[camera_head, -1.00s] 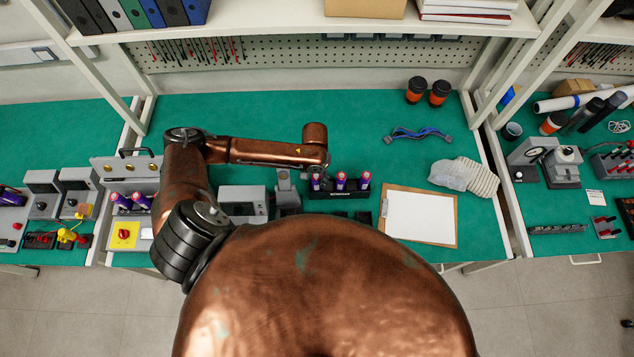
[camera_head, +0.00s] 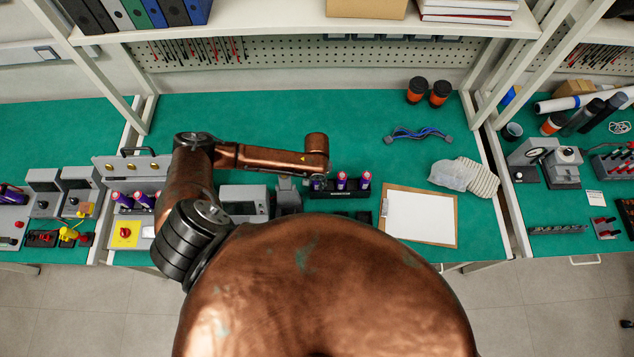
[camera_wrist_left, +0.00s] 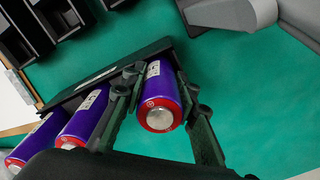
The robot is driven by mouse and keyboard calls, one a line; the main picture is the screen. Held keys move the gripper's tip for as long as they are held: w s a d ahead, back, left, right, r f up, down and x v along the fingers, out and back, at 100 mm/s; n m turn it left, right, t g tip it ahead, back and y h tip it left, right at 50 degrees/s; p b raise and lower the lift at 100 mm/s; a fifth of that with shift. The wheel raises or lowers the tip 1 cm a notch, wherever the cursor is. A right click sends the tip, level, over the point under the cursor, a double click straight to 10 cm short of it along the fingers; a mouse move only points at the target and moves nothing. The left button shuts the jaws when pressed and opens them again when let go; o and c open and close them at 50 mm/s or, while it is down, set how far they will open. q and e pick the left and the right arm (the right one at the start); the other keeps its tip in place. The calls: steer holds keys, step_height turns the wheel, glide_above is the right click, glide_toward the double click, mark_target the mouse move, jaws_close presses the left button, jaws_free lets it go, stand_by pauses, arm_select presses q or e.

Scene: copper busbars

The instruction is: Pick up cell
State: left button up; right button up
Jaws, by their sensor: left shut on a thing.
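My left gripper (camera_wrist_left: 161,80) is shut on a purple cell (camera_wrist_left: 159,94) with a red ring and silver end, one finger on each side of it. The held cell is at the left end of a black rack (camera_wrist_left: 112,72); I cannot tell whether it is lifted. Two more purple cells (camera_wrist_left: 84,118) (camera_wrist_left: 38,138) stand beside it in the wrist view. In the head view the rack (camera_head: 348,193) shows two cells (camera_head: 341,181) (camera_head: 364,180) to the right of my left gripper (camera_head: 317,183), which is mostly hidden under my wrist. My right gripper is not in view.
A grey device (camera_head: 243,199) stands left of the rack. A clipboard (camera_head: 418,216) lies to the right, with gloves (camera_head: 465,177) beyond. The green bench (camera_head: 260,115) is clear behind my arm.

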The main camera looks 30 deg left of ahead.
arm_select(q)
jaws_close()
